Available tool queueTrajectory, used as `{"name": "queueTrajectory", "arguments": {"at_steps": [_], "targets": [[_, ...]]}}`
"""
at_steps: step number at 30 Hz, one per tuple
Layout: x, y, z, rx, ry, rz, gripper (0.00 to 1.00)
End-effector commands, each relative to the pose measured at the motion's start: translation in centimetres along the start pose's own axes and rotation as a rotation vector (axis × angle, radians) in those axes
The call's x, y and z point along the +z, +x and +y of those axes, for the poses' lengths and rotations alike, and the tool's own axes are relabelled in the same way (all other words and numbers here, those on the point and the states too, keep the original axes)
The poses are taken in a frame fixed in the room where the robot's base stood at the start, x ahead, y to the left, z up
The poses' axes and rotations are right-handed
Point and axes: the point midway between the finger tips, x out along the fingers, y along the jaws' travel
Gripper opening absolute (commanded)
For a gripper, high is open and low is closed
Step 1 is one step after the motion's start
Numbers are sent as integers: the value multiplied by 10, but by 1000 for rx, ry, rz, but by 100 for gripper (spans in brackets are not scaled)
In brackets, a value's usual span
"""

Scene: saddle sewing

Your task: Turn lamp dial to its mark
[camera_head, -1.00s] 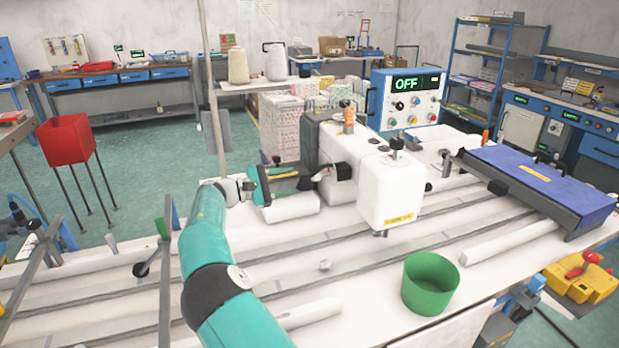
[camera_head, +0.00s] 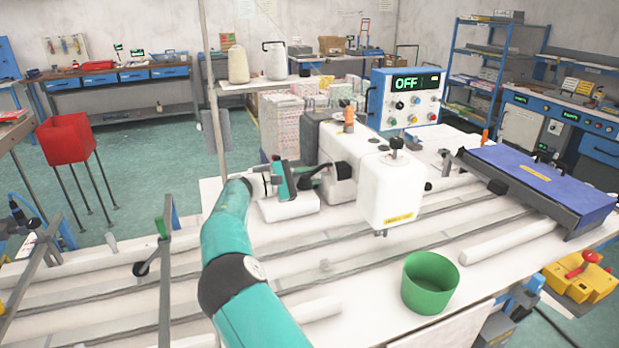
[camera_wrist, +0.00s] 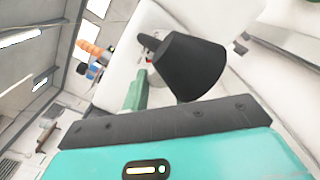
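The white sewing machine (camera_head: 390,192) stands on the table. A black cone-shaped part (camera_wrist: 188,68), which looks like a lamp shade, is large in the wrist view. A dark part (camera_head: 338,171) shows at the machine's left side in the head view. I cannot make out a lamp dial or its mark. My gripper (camera_head: 302,178) is left of the machine, close to the dark part. In the wrist view a green finger (camera_wrist: 135,93) is beside the black cone; I cannot tell if they touch. The finger gap is hidden.
A control box (camera_head: 405,98) with several knobs reads OFF behind the machine. A green bin (camera_head: 430,283) stands at the table's front, and a blue-topped unit (camera_head: 540,185) at the right. White rolls and grey rails lie along the table. A thin pole (camera_head: 214,110) rises behind my arm.

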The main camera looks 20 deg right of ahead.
Motion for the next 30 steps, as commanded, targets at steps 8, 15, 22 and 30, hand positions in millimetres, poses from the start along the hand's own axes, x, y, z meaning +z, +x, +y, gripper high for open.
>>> {"name": "queueTrajectory", "arguments": {"at_steps": [8, 15, 22, 30], "targets": [[-1, 0, 0, 0, 20, 2, 4], [-1, -1, 0, 0, 119, 2, 4], [-2, -1, 0, 0, 298, 3, 4], [-2, -1, 0, 2, 553, 5, 4]]}}
